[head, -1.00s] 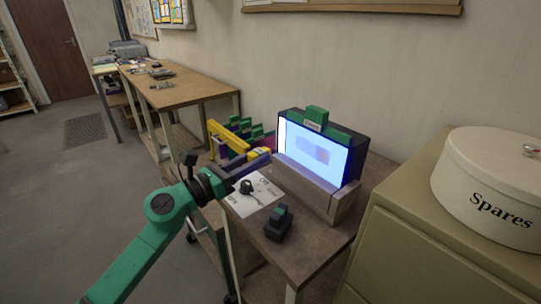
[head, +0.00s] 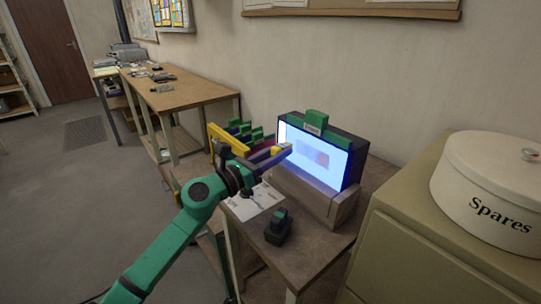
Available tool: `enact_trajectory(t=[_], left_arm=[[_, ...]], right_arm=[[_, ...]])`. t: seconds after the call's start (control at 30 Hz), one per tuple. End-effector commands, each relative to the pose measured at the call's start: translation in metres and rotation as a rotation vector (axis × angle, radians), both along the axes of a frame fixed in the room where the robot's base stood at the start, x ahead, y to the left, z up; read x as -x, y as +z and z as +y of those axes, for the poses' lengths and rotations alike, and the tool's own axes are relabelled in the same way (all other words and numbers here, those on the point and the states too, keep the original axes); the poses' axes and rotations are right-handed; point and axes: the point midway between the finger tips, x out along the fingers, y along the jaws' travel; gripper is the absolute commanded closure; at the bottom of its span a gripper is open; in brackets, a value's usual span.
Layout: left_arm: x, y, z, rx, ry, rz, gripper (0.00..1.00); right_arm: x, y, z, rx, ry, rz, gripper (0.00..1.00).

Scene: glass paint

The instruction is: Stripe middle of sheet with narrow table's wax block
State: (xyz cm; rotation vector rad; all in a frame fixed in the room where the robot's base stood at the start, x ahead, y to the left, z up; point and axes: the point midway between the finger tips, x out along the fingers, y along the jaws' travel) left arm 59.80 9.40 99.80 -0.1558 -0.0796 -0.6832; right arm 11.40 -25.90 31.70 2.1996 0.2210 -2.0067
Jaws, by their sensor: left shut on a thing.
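The sheet (head: 335,158) is a brightly lit white-blue panel standing upright in a stone-coloured holder on the narrow table (head: 262,232). A faint purple-pink patch (head: 318,158) shows near its middle; I cannot tell whether it is paint or a reflection. My left gripper (head: 279,153) reaches in front of the sheet's left part. It is shut on a small yellowish block (head: 284,149), likely the wax block. I cannot tell whether the block touches the sheet. My right gripper is not in view.
A yellow bar (head: 229,140) and several green-topped blocks (head: 240,127) stand left of the sheet. A dark block with a green top (head: 279,226) and a white paper (head: 262,205) lie in front. A cabinet with a Spares tin (head: 490,190) stands close on the right.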

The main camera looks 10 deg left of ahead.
Motion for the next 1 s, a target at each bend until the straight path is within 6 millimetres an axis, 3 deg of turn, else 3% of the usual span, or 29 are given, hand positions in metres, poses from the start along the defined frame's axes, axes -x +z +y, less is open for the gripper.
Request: enact_trajectory(t=[1.0], left_arm=[[-0.0085, -0.0003, -0.0065, 0.001, 0.001, 0.001, 1.0]], right_arm=[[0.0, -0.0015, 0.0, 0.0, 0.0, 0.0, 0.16]])
